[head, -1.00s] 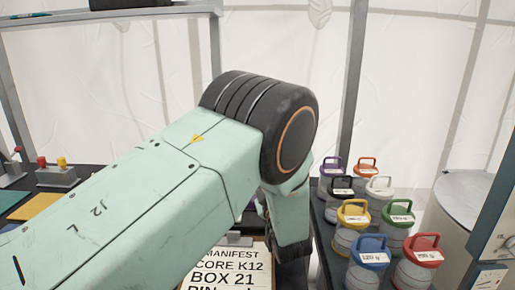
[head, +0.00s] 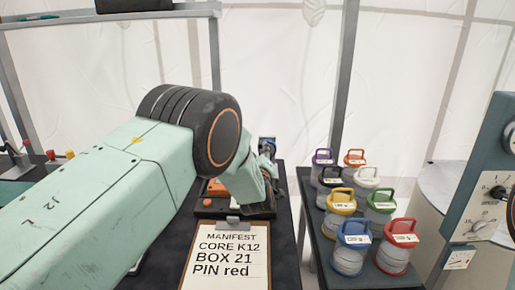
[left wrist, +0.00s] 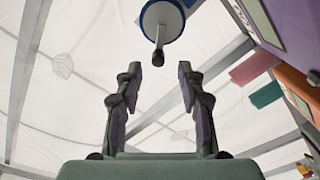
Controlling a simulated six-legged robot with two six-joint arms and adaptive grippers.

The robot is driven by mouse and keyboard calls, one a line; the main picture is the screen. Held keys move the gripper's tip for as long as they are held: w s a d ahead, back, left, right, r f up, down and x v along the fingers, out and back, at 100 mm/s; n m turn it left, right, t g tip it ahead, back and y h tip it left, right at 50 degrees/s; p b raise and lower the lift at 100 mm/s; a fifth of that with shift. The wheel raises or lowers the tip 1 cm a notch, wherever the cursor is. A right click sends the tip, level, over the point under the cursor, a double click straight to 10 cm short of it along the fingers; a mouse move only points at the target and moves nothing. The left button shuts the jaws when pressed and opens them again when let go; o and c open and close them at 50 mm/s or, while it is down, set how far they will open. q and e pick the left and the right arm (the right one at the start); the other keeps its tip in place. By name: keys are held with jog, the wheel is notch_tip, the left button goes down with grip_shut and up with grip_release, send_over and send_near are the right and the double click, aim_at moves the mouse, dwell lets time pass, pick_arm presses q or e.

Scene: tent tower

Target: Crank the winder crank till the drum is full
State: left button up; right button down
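In the left wrist view a round part with a blue rim (left wrist: 163,30), which looks like the winder, shows at the top edge, partly cut off. A crank arm with a dark knob (left wrist: 158,56) hangs down from it. My left gripper (left wrist: 159,74) is open and empty, its two fingers on either side of the knob's line in the picture, apart from it. How full the drum is cannot be seen. My right gripper is not in view.
A manifest clipboard (head: 228,258) lies on the near bench, an orange block (head: 217,188) behind it. Several lidded jars stand on the right bench, a blue-lidded one (head: 353,236) near the front. A panel with dials (head: 480,190) is at far right.

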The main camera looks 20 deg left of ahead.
aim_at(260, 147)
pick_arm(q)
jog(key=x, duration=0.3)
jog(key=shift+d, duration=0.2)
jog(key=shift+b+x, duration=0.35)
jog(key=shift+x, duration=0.65)
jog(key=shift+a, duration=0.1)
jog(key=shift+c, duration=0.2)
jog(key=c, duration=0.3)
grip_shut()
